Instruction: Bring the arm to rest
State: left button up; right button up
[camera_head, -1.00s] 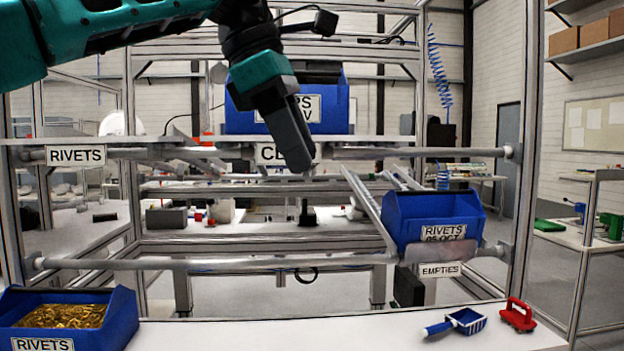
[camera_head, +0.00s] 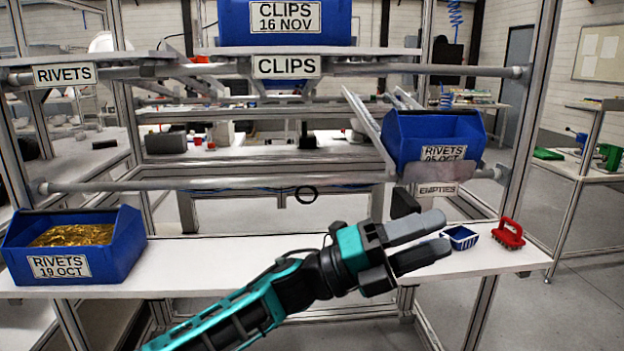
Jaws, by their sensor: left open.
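My left gripper (camera_head: 432,243) is in front of the white bench at the lower middle, its arm coming in from the bottom left. Its two grey fingers point right and stand apart with nothing between them. My right gripper is not in view.
A blue rivets bin (camera_head: 120,245) with brass-coloured pieces stands on the bench (camera_head: 230,257) at left. A rivets bin (camera_head: 430,135) sits on the empties chute. A clips bin (camera_head: 285,22) stands on the upper shelf.

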pick_arm(q)
jog(key=w+a+f+n+t+y, duration=0.1)
jog(key=a+f+n+t+y, duration=0.65)
jog(key=f+n, duration=0.5)
jog(key=a+f+n+t+y, duration=0.5)
jog(key=a+f+n+t, duration=0.45)
jog(key=n, duration=0.55)
jog(key=s+a+f+n+g+y, duration=0.5)
jog(key=s+a+f+n+y, duration=0.3)
jog(key=s+a+f, duration=0.7)
notch_tip(320, 180, down, 3)
jog(key=shift+s+a+r+n+g, duration=0.1)
jog(key=shift+s+a+n+g, duration=0.1)
jog(key=shift+s+n+g, duration=0.4)
